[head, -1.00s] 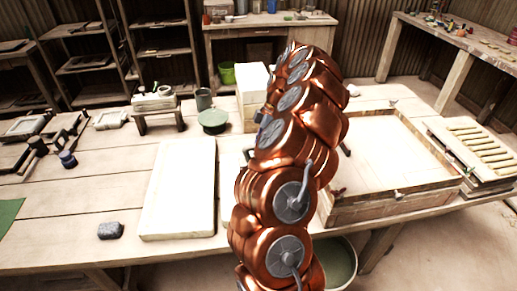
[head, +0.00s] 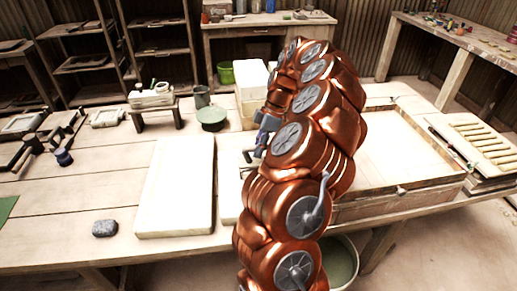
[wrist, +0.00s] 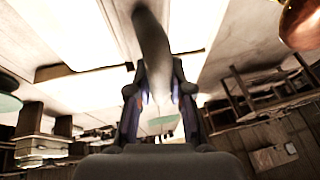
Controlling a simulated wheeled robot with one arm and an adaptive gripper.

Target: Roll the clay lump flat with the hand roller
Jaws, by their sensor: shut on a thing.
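My gripper (wrist: 160,92) is shut on a smooth dark grey bar (wrist: 151,45) in the wrist view. The bar looks like the handle of the hand roller, but the rest of it is not clear. In the head view my gripper (head: 265,132) shows partly at the left edge of my copper arm, above the bench; what it holds is mostly hidden there. A grey speckled lump (head: 105,228) lies at the bench's front left, apart from my gripper. I cannot tell whether it is the clay lump.
A pale slab (head: 177,185) lies on the bench (head: 70,205) left of my arm. A shallow wooden tray (head: 400,192) stands right, beside a rack of strips (head: 478,142). A green round thing (head: 212,113) and small stool (head: 156,106) stand behind. The left front bench is mostly clear.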

